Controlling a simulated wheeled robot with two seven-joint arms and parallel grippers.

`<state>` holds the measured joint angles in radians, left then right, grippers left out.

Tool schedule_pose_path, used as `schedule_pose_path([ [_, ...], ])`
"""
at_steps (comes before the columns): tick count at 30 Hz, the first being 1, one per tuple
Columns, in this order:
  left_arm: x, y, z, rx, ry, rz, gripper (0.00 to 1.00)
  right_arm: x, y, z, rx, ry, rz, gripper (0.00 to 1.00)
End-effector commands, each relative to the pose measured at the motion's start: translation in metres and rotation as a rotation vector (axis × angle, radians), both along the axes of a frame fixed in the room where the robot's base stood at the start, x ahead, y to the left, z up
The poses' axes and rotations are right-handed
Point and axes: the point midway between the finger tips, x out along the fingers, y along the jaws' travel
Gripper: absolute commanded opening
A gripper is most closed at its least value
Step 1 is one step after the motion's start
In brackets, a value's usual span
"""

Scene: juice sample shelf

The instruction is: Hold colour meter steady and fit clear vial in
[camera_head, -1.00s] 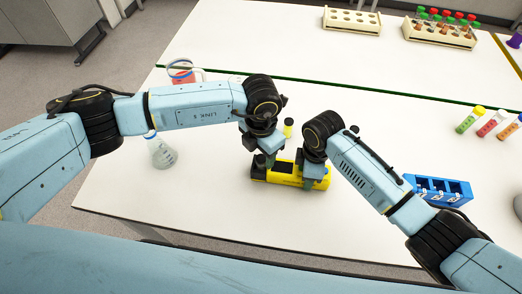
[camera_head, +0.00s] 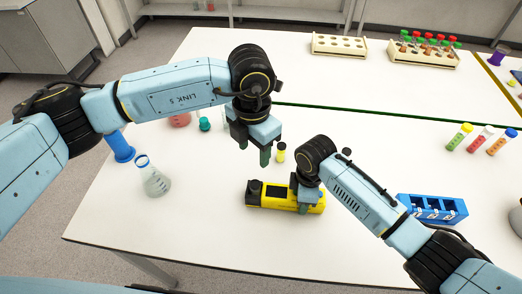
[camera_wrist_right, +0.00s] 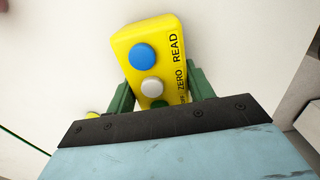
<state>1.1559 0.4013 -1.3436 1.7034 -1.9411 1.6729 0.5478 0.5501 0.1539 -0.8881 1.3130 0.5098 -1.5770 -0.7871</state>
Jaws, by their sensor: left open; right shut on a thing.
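The yellow colour meter (camera_head: 272,206) lies on the white table with its dark screen facing up. My right gripper (camera_head: 306,203) is shut on its right part. In the right wrist view, the green fingers of my right gripper (camera_wrist_right: 160,95) straddle the meter (camera_wrist_right: 150,30), which shows blue and white buttons. A dark round piece (camera_head: 254,187) stands at the meter's left end; I cannot tell whether it is a vial's cap or part of the meter. My left gripper (camera_head: 253,148) is open and empty, above and behind the meter. I cannot make out the clear vial for certain.
A small yellow-topped vial (camera_head: 281,152) stands just right of my left gripper. A flask (camera_head: 154,182) and a blue cylinder (camera_head: 121,148) stand at left. A blue rack (camera_head: 432,210) and several tubes (camera_head: 480,138) are at right. The front table is clear.

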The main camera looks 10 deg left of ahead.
Motion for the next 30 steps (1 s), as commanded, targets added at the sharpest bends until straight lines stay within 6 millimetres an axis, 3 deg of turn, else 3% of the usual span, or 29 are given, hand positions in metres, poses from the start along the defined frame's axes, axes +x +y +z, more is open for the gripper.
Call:
schedule_pose_path([
  [10,0.0,0.0,0.0,0.0,0.0,0.0,0.52,0.0,0.0,0.0,0.0,-0.001,0.0,0.19],
  [11,0.0,0.0,0.0,0.0,0.0,0.0,0.52,0.0,0.0,0.0,0.0,-0.001,0.0,0.55],
  [16,0.0,0.0,0.0,0.0,0.0,0.0,0.52,0.0,0.0,0.0,0.0,-0.001,0.0,0.77],
  [25,0.0,0.0,0.0,0.0,0.0,0.0,0.52,0.0,0.0,0.002,0.001,-0.001,0.0,0.78],
  [30,0.0,0.0,0.0,-0.001,-0.001,0.0,0.52,0.001,0.001,0.02,0.003,-0.004,0.001,0.78],
])
